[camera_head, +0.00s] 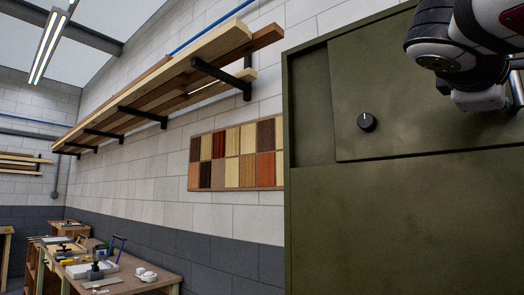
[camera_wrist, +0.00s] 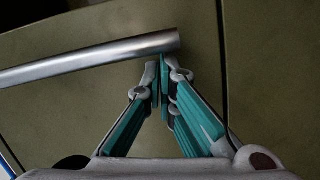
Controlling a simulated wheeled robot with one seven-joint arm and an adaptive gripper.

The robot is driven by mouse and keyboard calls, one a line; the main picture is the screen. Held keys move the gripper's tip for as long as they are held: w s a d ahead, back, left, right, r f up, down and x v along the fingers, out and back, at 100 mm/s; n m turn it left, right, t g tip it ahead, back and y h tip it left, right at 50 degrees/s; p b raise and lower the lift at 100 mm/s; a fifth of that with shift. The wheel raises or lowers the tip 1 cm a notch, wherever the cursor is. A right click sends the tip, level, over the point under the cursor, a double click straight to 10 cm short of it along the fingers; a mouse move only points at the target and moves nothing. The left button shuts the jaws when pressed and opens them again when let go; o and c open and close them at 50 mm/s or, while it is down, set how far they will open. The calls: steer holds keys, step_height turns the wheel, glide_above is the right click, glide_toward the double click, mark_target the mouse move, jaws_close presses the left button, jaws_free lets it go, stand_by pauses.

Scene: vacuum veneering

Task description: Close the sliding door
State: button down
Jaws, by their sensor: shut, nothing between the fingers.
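The sliding door is a dark green panel (camera_head: 430,110) in the upper part of a green cabinet (camera_head: 390,220), with a round black knob (camera_head: 367,122) near its left edge. A recessed strip (camera_head: 312,110) shows between the door's left edge and the cabinet frame. In the wrist view a silver bar handle (camera_wrist: 90,60) crosses from the left edge, in front of green panel. My gripper (camera_wrist: 163,68), with teal finger pads, is shut and empty. Its tips are at the bar's right end; I cannot tell whether they touch it. My arm covers the door's upper right in the head view.
A wall shelf with long boards (camera_head: 180,75) runs left of the cabinet. A panel of wood samples (camera_head: 238,155) hangs on the wall. A workbench with tools (camera_head: 110,275) stands at lower left. In the wrist view a dark vertical gap (camera_wrist: 221,60) lies right of the gripper.

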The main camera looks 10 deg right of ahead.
steer(key=s+d+p, duration=0.3)
steer(key=s+d, duration=1.1)
steer(key=s, duration=0.1)
steer(key=shift+d, duration=0.4)
